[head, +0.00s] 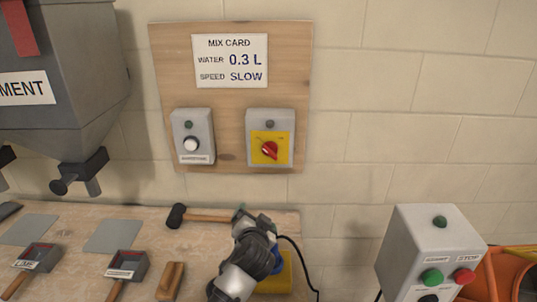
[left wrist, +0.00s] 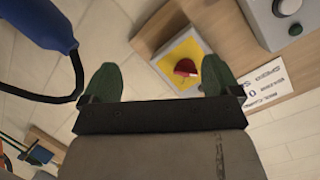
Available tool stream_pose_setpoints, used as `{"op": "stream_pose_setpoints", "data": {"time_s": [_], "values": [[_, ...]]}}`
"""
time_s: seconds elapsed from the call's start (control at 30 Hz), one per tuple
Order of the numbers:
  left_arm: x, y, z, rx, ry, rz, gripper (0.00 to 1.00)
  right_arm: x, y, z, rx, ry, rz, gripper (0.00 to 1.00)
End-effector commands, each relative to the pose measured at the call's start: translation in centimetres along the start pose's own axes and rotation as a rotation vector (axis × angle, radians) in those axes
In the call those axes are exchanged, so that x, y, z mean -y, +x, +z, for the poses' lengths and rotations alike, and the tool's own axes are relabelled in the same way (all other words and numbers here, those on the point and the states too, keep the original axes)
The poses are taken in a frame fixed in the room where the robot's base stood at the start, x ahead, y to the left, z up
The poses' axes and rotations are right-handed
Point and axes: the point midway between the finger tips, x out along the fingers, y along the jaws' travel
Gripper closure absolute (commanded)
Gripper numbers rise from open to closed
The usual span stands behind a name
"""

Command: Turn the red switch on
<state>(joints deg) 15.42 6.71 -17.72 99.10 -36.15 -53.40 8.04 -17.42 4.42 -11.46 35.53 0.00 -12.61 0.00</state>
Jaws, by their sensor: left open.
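The red switch (head: 270,149) is a rotary knob on a yellow plate, on a grey box (head: 284,119) mounted on the wooden wall board. Its knob sits at a slant, and the small lamp above it looks dark grey. In the left wrist view the red switch (left wrist: 185,67) shows beyond the fingers, between their tips and nearer the right one. My left gripper (head: 254,220) is below the switch box in the head view, apart from it. In the wrist view its green fingertips (left wrist: 160,78) are spread, with nothing between them. My right gripper is not in view.
A second grey box (head: 193,136) with a white knob is to the left. The mix card (head: 230,61) is above. A hammer (head: 200,215) and scoops lie on the workbench. A grey control box (head: 430,255) with green and red buttons stands right. A blue part (left wrist: 40,22) trails a black cable.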

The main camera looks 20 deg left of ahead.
Motion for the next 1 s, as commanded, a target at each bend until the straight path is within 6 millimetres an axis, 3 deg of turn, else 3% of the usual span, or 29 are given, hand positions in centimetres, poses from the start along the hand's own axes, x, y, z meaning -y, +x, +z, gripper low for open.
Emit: {"op": "stream_pose_setpoints", "data": {"time_s": [0.03,0.1,0.27,0.47,1.0], "values": [[1.0,1.2,-2.8,-0.061,0.028,-0.043,0.08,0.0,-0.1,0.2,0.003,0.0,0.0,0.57],[2.0,2.4,-5.9,-0.133,0.066,-0.09,0.08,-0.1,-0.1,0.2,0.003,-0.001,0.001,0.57],[3.4,3.5,-9.9,-0.227,0.12,-0.149,0.08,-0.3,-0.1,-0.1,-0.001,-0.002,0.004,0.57],[3.8,4.7,-10.9,-0.244,0.132,-0.161,0.08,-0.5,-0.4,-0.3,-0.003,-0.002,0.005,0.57],[4.8,12.1,-12.7,-0.241,0.131,-0.16,0.08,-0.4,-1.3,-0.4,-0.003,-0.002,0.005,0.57]]}}
